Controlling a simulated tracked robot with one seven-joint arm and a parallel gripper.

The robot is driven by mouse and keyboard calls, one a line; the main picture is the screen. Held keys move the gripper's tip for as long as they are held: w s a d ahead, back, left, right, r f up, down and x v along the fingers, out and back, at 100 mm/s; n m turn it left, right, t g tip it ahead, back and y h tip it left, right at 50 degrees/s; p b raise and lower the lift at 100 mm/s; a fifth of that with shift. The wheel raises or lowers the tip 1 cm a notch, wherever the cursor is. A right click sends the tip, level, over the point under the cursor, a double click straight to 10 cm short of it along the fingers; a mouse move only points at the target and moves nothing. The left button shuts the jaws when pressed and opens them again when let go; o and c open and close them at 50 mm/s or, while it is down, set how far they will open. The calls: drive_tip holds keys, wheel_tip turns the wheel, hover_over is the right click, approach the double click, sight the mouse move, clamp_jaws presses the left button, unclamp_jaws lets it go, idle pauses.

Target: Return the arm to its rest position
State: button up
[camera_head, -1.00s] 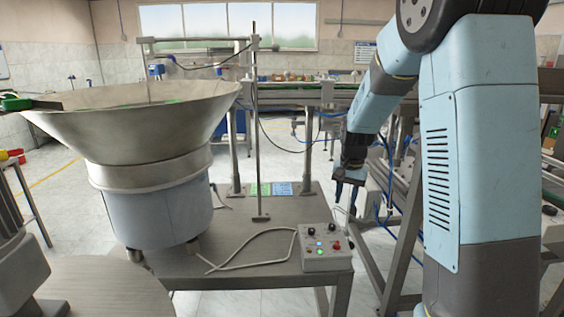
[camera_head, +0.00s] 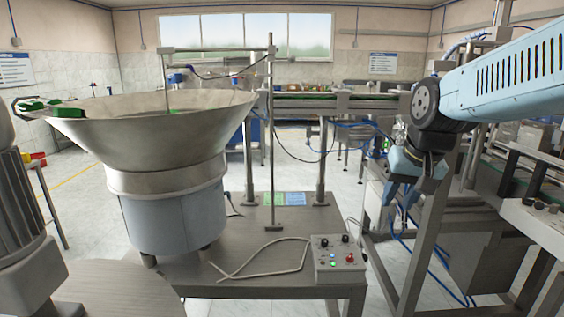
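My arm (camera_head: 520,80) reaches in from the right edge, its light-blue link nearly level and its dark round joint (camera_head: 427,98) to the right of the bench. Below that joint the forearm folds down, and my gripper (camera_head: 396,190) hangs at its lower end, right of the control box. The fingers are small and merge with the blue hoses and frame behind, so I cannot tell if they are open or shut. No held object can be made out.
A big metal feeder bowl (camera_head: 150,120) with green caps stands on the metal bench (camera_head: 225,268) at left. A control box (camera_head: 338,262) sits at the bench's front right. A conveyor (camera_head: 340,103) runs behind; metal frames (camera_head: 415,262) stand near the arm at right.

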drive_tip(key=s+n+t, duration=0.1)
drive_tip(key=s, duration=0.8)
drive_tip(key=shift+s+r+n+h, duration=0.2)
drive_tip(key=shift+r+n+h, duration=0.1)
drive_tip(key=shift+r, duration=0.15)
